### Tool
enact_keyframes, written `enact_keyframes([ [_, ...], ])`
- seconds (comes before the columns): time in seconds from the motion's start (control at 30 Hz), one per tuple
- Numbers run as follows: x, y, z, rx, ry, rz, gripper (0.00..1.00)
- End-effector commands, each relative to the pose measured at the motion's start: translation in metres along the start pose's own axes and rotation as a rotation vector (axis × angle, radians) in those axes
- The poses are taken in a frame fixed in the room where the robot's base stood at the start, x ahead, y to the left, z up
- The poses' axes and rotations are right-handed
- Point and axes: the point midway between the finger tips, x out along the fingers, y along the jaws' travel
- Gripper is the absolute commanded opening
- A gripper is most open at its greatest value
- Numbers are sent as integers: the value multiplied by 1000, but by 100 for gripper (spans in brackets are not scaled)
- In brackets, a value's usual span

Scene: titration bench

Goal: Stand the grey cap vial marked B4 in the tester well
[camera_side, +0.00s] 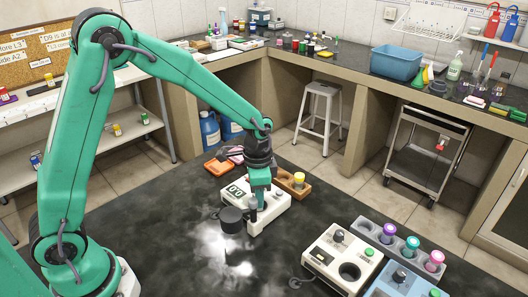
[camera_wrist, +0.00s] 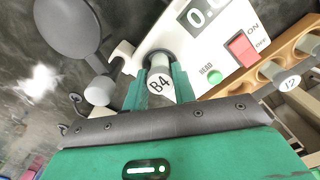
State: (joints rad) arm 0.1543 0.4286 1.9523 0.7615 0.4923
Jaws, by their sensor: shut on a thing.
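The vial marked B4 (camera_wrist: 158,86) is between the teal fingers of my gripper (camera_wrist: 160,92) in the wrist view, its label facing the camera. My gripper (camera_side: 259,197) is shut on it, and in the side view it is low over the white tester (camera_side: 270,217). The tester also shows in the wrist view (camera_wrist: 205,60), with a digital display, a red switch and a green READ button.
A dark grey round piece (camera_side: 231,220) sits at the tester's front left. An orange device (camera_side: 219,167) lies at the back. Another white instrument (camera_side: 341,259) and a grey rack (camera_side: 372,229) stand right.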

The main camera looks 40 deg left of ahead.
Motion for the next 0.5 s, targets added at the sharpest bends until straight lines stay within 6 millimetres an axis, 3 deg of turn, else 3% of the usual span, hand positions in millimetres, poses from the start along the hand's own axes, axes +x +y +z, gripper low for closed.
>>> enact_keyframes([
  [0.5,8,0,0,0,0,0,12],
])
